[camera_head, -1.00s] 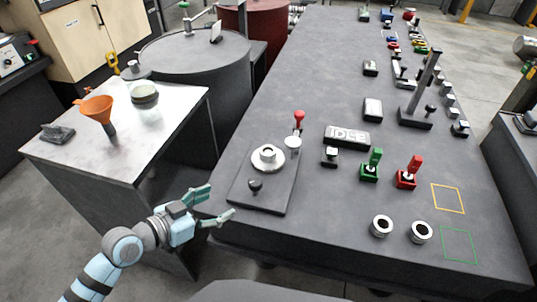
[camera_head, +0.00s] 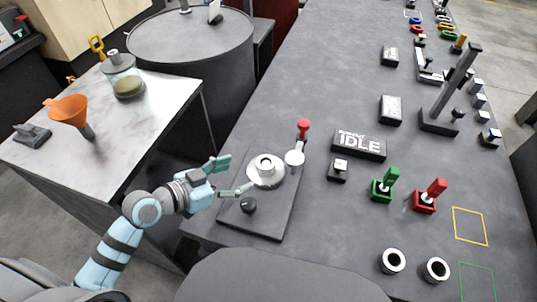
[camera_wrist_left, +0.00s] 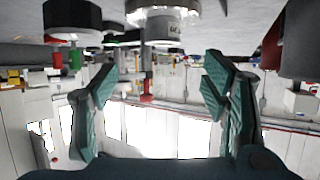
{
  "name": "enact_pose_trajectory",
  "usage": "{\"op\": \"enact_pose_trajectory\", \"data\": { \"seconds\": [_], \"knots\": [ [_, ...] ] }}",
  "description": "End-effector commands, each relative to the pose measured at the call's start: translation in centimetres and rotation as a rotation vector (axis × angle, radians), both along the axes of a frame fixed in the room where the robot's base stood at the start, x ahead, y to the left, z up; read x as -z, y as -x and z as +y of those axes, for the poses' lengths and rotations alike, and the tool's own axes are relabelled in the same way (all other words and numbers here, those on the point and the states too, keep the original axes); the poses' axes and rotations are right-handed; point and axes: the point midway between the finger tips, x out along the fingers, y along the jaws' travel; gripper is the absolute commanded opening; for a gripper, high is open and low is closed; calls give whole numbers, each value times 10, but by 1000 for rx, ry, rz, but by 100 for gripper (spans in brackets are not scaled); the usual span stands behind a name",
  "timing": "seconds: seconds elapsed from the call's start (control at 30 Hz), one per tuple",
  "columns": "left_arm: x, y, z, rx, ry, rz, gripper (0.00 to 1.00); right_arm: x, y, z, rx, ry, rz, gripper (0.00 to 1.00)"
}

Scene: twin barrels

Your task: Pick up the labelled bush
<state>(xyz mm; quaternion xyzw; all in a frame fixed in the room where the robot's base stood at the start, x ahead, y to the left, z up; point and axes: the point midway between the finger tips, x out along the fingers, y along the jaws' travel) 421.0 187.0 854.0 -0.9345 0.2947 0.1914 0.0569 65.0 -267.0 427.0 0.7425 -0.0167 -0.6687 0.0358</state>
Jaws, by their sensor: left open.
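A silver flanged bush (camera_head: 265,168) sits on a dark fixture plate (camera_head: 262,222) at the near left of the bench. In the left wrist view, a metal cylinder with small dark lettering (camera_wrist_left: 165,22) shows at the top, apparently this bush; I cannot read all the lettering. My left gripper (camera_head: 234,176) is open and empty, just left of the bush, with one fingertip close to its flange; contact cannot be told. Its spread fingers (camera_wrist_left: 160,78) have nothing between them. Two more silver bushes with dark bores, one (camera_head: 392,261) left of the other (camera_head: 435,270), stand at the near right.
A black knob (camera_head: 248,205) stands on the plate near the gripper. A red-topped post (camera_head: 303,130), the IDLE sign (camera_head: 359,144), a green lever (camera_head: 385,186) and a red lever (camera_head: 430,197) stand to the right. A side table (camera_head: 150,128) with funnel and jar is left.

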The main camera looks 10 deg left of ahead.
Motion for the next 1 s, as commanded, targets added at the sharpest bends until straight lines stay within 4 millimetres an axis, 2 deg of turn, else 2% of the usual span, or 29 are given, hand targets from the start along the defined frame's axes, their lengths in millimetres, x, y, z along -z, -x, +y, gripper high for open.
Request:
{"op": "enact_pose_trajectory", "data": {
  "seconds": [0.2,0.3,0.43,0.6,0.7,0.87,1.0],
  "knots": [
    [23,-40,-23,-20,7,-1,68,12,15,-1,0,2,24,40],
    [31,-53,-30,-21,3,1,68,14,20,-2,0,3,33,40],
    [37,-68,-37,-20,3,1,68,17,16,-3,-1,4,26,40],
    [50,-96,-51,-18,4,0,68,24,9,-3,-1,3,13,40],
    [53,-102,-57,-16,2,0,68,25,9,-3,-1,3,13,40],
    [52,-102,-57,-16,1,1,68,24,9,-3,-1,4,14,40],
    [52,-102,-57,-16,1,1,48,24,10,-3,-1,4,15,40]
  ]
}}
